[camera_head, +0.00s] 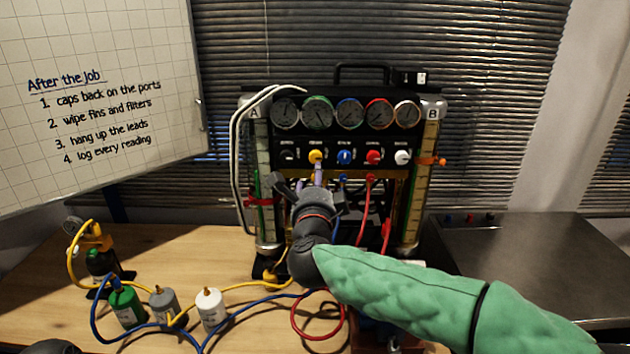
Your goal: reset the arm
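The gauge rig (345,147) stands on the wooden bench, with a row of round gauges above a row of coloured knobs. My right arm, in a green quilted sleeve, reaches in from the lower right. Its dark gripper (311,186) is in front of the rig's lower left part, below the yellow knob (315,156). Its fingers look spread apart, with nothing clearly held between them. A purple lead (319,174) shows just behind the fingers; I cannot tell whether they touch it. The hand hides part of the rig's lower front.
Green (126,306), grey (164,304) and white (210,308) canisters stand at the front left among blue and yellow hoses. A small regulator (100,255) stands behind them. Red leads (366,215) hang from the rig. A whiteboard (100,100) is at left; a dark metal surface (530,260) lies clear at right.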

